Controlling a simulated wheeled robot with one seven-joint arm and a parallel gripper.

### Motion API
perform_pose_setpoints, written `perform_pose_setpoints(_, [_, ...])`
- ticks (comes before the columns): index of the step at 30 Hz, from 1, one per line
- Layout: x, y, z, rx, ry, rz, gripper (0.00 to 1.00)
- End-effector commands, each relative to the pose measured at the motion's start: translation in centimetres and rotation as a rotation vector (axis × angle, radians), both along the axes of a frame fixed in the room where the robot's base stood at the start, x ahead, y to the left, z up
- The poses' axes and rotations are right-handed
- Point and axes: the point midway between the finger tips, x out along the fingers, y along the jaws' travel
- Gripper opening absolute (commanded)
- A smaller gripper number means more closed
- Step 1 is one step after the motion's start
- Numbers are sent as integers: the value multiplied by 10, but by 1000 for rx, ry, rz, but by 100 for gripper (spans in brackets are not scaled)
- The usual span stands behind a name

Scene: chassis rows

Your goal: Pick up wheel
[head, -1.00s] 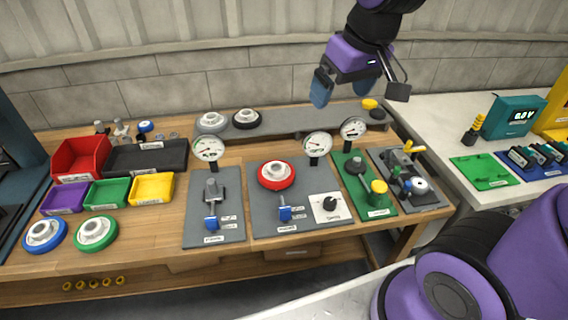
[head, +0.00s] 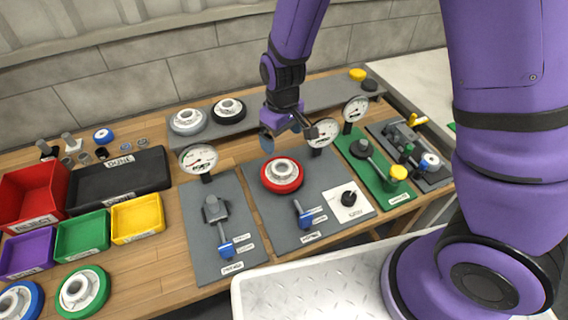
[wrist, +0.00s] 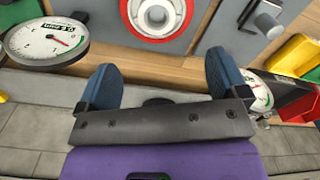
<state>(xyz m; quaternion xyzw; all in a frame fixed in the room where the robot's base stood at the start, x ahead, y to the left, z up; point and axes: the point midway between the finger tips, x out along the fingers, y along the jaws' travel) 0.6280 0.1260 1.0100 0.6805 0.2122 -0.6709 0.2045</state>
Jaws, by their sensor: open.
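Several wheels are in the head view, and the task does not say which one. A red wheel (head: 282,175) with a white hub lies flat on the middle grey plate (head: 264,220). A grey wheel (head: 188,121) and a black wheel (head: 228,110) lie on the raised back shelf (head: 318,97). A green wheel (head: 82,292) and a blue wheel (head: 19,302) lie at the front left. My gripper (head: 284,134) is open and empty, above and behind the red wheel. In the wrist view, the red wheel (wrist: 157,18) shows beyond the open fingers (wrist: 163,80), apart from them.
Dial gauges (head: 199,160) (head: 322,134) (head: 355,110) stand upright behind the plates, close to my gripper. Red (head: 34,197), black (head: 118,181), purple, green and yellow bins fill the left. A green plate (head: 376,173) with a yellow knob stands at the right.

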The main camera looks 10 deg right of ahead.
Motion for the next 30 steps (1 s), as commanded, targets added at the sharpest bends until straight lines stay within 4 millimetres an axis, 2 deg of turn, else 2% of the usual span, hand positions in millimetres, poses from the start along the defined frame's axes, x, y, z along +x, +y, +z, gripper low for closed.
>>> perform_pose_setpoints(1, [-1, 3, -8, -7, 7, 11, 92])
perform_pose_setpoints(8, [-1, 6, -28, -16, 13, 23, 92])
perform_pose_setpoints(16, [-1, 5, -63, -16, 13, 21, 92])
perform_pose_setpoints(25, [-1, 5, -80, -16, 12, 23, 92])
perform_pose_setpoints(30, [1, 3, -102, -16, 13, 22, 92])
